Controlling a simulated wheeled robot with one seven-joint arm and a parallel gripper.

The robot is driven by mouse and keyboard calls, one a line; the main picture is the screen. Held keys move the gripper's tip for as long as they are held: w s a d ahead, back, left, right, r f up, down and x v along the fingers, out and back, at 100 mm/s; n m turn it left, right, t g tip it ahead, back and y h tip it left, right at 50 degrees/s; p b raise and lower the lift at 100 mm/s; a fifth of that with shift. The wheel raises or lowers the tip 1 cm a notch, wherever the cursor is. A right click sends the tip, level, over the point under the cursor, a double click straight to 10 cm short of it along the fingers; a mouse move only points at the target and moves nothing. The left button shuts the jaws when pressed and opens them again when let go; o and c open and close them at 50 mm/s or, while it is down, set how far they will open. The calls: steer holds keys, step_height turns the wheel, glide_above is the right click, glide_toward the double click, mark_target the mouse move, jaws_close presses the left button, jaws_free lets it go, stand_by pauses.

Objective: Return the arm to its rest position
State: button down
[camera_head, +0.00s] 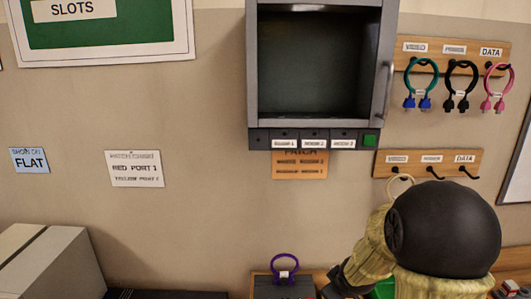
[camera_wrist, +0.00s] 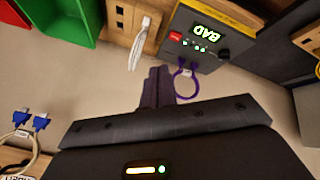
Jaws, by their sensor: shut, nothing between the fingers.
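My gripper (camera_wrist: 158,74) is shut and empty in the wrist view, its dark fingers together. A purple cable loop (camera_wrist: 185,84) shows just beyond and beside the fingers, its plugs at the edge of a dark tester box (camera_wrist: 190,48) with a lit "BAD" display. I cannot tell from this view how close the fingers are to the loop. In the head view the purple loop (camera_head: 285,268) stands up from the dark box at the bottom centre. My arm fills the lower right there, and my fingertips cannot be made out.
An open grey cabinet (camera_head: 315,65) hangs on the wall. A pale box (camera_head: 45,262) stands lower left. Green (camera_wrist: 30,22) and red (camera_wrist: 75,20) bins show in the wrist view.

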steer(key=s+a+r+m+g, duration=0.1)
steer(key=s+a+m+g, duration=0.1)
steer(key=s, duration=0.6)
steer(key=s+a+r+m+g, duration=0.1)
steer(key=s+m, duration=0.3)
steer(key=s, duration=0.5)
steer(key=shift+s+a+g, duration=0.15)
steer(key=shift+a+g, duration=0.2)
steer(key=shift+g, duration=0.05)
